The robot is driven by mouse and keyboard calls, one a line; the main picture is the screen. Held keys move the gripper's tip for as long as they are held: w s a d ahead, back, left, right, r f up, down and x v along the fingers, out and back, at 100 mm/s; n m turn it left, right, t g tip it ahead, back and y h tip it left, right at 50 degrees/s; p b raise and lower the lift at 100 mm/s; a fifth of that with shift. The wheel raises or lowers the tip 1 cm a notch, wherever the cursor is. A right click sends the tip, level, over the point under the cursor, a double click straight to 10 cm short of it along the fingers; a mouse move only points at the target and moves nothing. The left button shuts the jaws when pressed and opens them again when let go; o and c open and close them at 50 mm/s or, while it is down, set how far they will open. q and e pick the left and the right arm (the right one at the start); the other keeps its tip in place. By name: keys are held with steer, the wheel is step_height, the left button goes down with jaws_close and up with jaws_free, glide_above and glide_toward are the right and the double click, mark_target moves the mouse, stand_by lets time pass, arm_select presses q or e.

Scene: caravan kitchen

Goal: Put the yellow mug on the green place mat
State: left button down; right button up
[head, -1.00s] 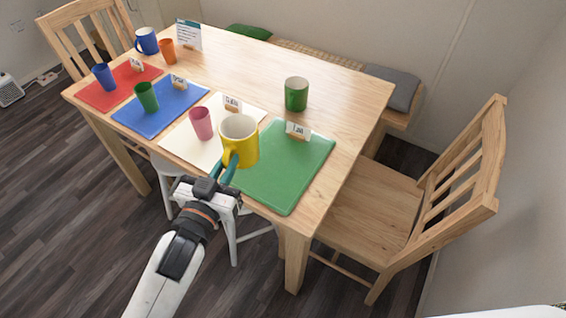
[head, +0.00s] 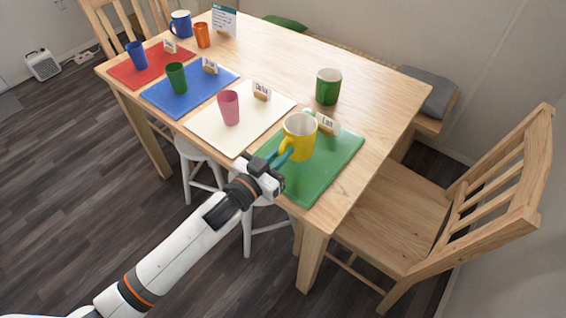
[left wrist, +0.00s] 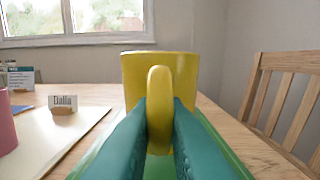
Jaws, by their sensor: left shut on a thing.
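The yellow mug (head: 300,137) is upright over the back left part of the green place mat (head: 327,168). I cannot tell whether its base touches the mat. My left gripper (head: 284,158) is shut on the mug's handle, coming from the front left. In the left wrist view the teal fingers (left wrist: 159,125) close on both sides of the handle, and the yellow mug (left wrist: 184,70) stands straight behind it. The green place mat (left wrist: 222,145) shows below on the right. My right gripper is in neither view.
A name card (head: 326,123) stands at the mat's back edge, close to the mug. A green mug (head: 328,86) stands behind. A pink cup (head: 229,107) is on the cream mat (head: 205,130) to the left. A wooden chair (head: 480,200) stands at the right.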

arm_select(q)
steer(key=shift+f+b, duration=0.3)
steer(key=shift+f, duration=1.4)
steer(key=shift+f, duration=0.15)
steer(key=c, duration=1.5)
jaws_free()
steer(key=shift+o, duration=0.2)
steer(key=shift+s+a, duration=0.2)
steer(key=shift+s, duration=0.05)
steer(key=v, duration=1.1)
steer(key=shift+s, duration=0.2)
steer(key=shift+a, duration=0.1)
